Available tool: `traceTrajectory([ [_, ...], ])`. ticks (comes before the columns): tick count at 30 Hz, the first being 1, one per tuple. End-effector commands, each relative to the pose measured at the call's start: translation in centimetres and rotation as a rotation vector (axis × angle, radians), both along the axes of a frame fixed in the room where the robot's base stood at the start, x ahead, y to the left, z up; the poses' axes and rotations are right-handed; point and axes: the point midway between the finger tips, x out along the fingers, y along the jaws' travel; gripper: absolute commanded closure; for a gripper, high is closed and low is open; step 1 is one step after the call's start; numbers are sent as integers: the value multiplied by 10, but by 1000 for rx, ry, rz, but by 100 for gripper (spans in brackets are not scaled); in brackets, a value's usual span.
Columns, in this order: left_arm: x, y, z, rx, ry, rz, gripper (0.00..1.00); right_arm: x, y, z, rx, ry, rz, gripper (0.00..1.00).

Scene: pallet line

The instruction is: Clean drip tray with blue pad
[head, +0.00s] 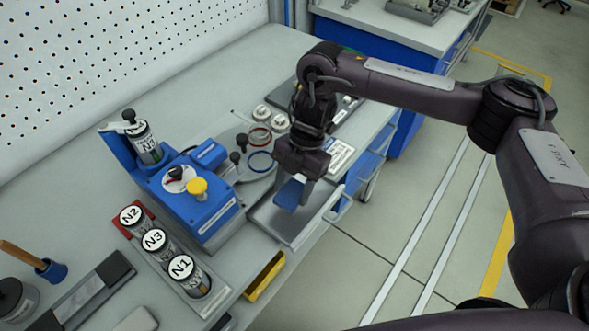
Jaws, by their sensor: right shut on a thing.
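The drip tray (266,216) is a grey metal tray at the front edge of the bench, to the right of a blue machine. The blue pad (288,194) is over the tray, held in my right gripper (302,190). My right gripper points down and is shut on the pad. I cannot tell whether the pad touches the tray floor. The gripper hides part of the tray's far side. My left gripper is not in view.
The blue machine (205,212) with a yellow knob stands left of the tray. Canisters marked N1, N2 and N3 (155,241) stand in a rack in front of it. A yellow bin (265,276) hangs at the bench edge. Rings and knobs (260,162) lie behind the tray.

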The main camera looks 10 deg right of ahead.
Motion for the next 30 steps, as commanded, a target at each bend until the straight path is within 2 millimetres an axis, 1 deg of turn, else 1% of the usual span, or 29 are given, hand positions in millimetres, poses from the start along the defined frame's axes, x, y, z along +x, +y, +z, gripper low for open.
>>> traceTrajectory([
  [1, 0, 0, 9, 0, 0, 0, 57, 0, 1, 9, 0, 0, 0, 72],
  [6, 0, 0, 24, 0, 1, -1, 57, 0, 3, 24, 0, 0, -2, 72],
  [9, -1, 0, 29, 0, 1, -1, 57, 0, 4, 29, 0, 0, -3, 72],
  [27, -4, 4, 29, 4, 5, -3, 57, 0, 5, 29, 0, 0, -5, 72],
  [30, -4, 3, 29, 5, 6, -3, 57, 0, 2, 30, 0, 0, -44, 72],
])
